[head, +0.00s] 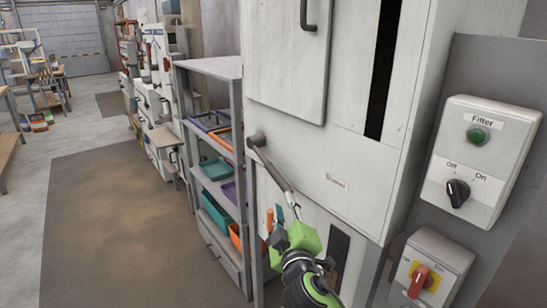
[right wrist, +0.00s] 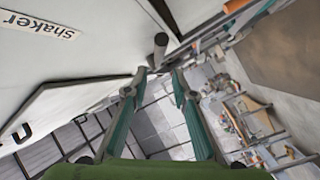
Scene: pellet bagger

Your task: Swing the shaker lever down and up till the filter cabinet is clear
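The filter cabinet (head: 300,150) is a tall light-grey housing; its label "Shaker" (right wrist: 40,26) reads upside down in the right wrist view. The shaker lever (head: 274,167) is a grey bar slanting down and right from a round boss (head: 257,140) on the cabinet's left front. My right gripper (head: 288,213), with green body and teal fingers, is near the lever's lower end. In the right wrist view its fingers (right wrist: 159,82) stand apart, with a dark cylinder (right wrist: 160,47) just beyond the tips. I cannot tell whether they touch the lever. My left gripper is out of view.
A control box (head: 479,160) labelled "Filter" has a green button and an Off/On knob. A red switch (head: 419,282) on yellow sits below it. A grey shelf (head: 215,67) with coloured trays stands left of the cabinet. Open floor (head: 110,220) lies further left.

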